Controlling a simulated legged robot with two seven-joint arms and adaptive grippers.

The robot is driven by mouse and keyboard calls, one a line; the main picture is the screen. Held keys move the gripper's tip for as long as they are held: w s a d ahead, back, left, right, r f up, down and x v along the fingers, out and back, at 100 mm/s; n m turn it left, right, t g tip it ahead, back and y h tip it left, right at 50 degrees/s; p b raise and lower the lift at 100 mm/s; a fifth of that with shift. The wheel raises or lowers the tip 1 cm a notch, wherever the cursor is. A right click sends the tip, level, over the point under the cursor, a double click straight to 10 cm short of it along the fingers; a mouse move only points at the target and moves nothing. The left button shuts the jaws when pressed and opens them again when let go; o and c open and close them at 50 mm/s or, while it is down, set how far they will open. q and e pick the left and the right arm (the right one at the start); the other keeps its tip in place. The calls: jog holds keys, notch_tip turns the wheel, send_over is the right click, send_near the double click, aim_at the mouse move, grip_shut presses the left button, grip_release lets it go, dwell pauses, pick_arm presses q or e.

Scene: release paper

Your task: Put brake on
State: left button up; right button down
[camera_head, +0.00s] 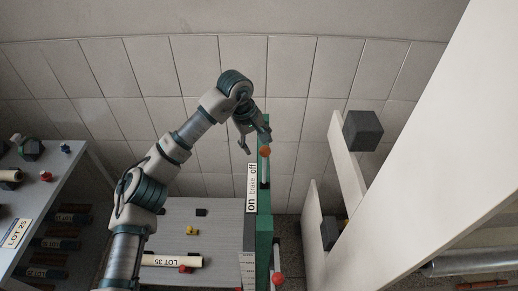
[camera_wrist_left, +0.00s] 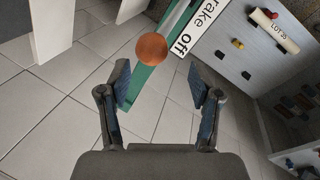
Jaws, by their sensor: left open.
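The brake is a green upright (camera_head: 264,225) with a lever ending in an orange ball knob (camera_head: 265,151). A white label (camera_head: 252,188) beside it reads "on brake off", with "off" at the far end; the knob is near the "off" end. In the left wrist view the knob (camera_wrist_left: 151,48) is ahead of the fingers, next to the word "off". My left gripper (camera_head: 257,143) is open and empty at the far end of the brake, close to the knob; its spread fingers also show in the left wrist view (camera_wrist_left: 160,82). My right gripper is not in view.
A grey table (camera_head: 185,220) left of the brake holds a roll marked LOT 35 (camera_head: 172,261) and small pieces. A shelf with more rolls (camera_head: 62,217) stands at the left. A red ball (camera_head: 278,278) is at the front. White panels with dark blocks (camera_head: 362,130) stand at the right.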

aim_at(269, 150)
pick_arm(q)
jog(key=d+f, duration=0.3)
jog(key=shift+s+d+f, duration=0.1)
jog(key=shift+s+d, duration=0.1)
jog(key=shift+d+f, duration=0.2)
jog(key=shift+d, duration=0.05)
jog(key=shift+w+a+f, duration=0.1)
jog(key=shift+f, duration=0.05)
jog(key=shift+w+a, duration=0.1)
jog(key=shift+a, duration=0.25)
jog(key=shift+a+f, duration=0.1)
jog(key=shift+a, duration=0.7)
jog(key=shift+c, duration=0.7)
jog(key=c, duration=0.8)
jog(key=shift+d, duration=0.25)
grip_shut()
jog(key=shift+d, duration=0.25)
jog(key=shift+s, duration=0.3)
jog(key=shift+a+f, duration=0.1)
jog(key=shift+a, duration=0.15)
jog(key=shift+d, duration=0.1)
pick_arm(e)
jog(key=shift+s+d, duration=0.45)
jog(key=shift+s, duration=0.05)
